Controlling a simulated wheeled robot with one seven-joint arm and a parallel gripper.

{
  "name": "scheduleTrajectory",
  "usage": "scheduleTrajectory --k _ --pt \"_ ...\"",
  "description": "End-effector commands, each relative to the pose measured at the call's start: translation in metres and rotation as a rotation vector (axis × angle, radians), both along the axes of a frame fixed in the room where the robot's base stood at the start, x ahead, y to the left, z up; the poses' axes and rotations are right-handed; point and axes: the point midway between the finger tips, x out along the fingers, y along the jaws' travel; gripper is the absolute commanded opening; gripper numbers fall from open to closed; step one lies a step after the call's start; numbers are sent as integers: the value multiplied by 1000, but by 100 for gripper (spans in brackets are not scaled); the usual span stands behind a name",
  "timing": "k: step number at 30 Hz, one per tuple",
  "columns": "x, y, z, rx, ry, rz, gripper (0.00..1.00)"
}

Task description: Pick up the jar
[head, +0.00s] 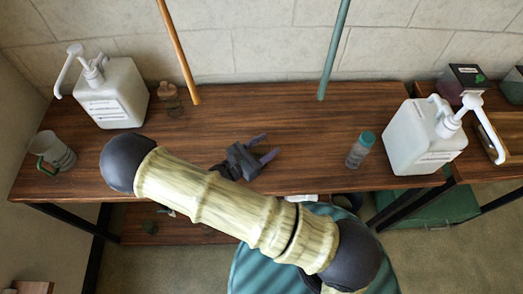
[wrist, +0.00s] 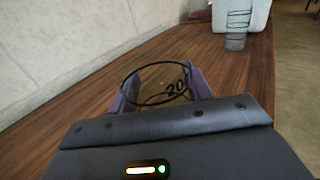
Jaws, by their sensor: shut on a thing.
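My gripper (head: 268,147) is over the middle of the wooden table, its two dark fingers pointing right. In the wrist view the fingers are shut on a clear, round-rimmed glass jar (wrist: 152,84) marked "20", with a finger on each side. The jar is see-through and hard to make out in the head view. I cannot tell whether its base touches the table. Another small glass jar with a cork-like top (head: 168,93) stands at the back left.
White pump buckets stand at left (head: 112,95) and right (head: 420,140). A teal-capped bottle (head: 360,150) is right of my gripper. A mug (head: 52,152) stands at the left edge. An orange rod (head: 180,50) and a green rod (head: 334,50) reach down at the back.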

Motion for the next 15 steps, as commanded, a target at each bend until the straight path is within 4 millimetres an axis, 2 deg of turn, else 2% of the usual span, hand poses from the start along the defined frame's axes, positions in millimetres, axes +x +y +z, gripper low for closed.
scheduleTrajectory --k 5,8,15 --pt "0 0 8 1 -2 0 18" --pt "0 0 19 1 -3 0 18" --pt "0 1 60 2 -3 0 18"
